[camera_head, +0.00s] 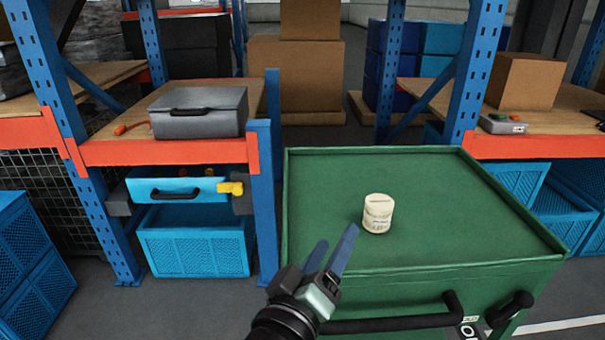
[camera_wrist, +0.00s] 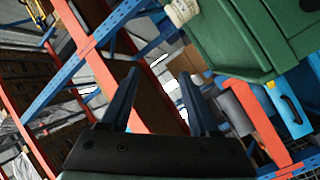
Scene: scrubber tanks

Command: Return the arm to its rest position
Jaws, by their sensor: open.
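My gripper (camera_head: 334,249) is in front of the near left part of a green cabinet top (camera_head: 330,190) in the head view. Its two blue fingers point up and are apart, with nothing between them. In the wrist view the fingers (camera_wrist: 158,95) are also spread and empty. A cream jar with a label (camera_head: 377,214) stands upright on the green top, to the right of the fingers and apart from them. Part of the jar (camera_wrist: 182,11) shows at the top edge of the wrist view.
The green cabinet has a black front handle (camera_head: 400,322). A blue-and-orange shelf to the left holds a grey case (camera_head: 199,112), with a blue drawer (camera_head: 178,188) below. A right shelf holds a cardboard box (camera_head: 524,82) and a button box (camera_head: 502,124). Floor shows at lower left.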

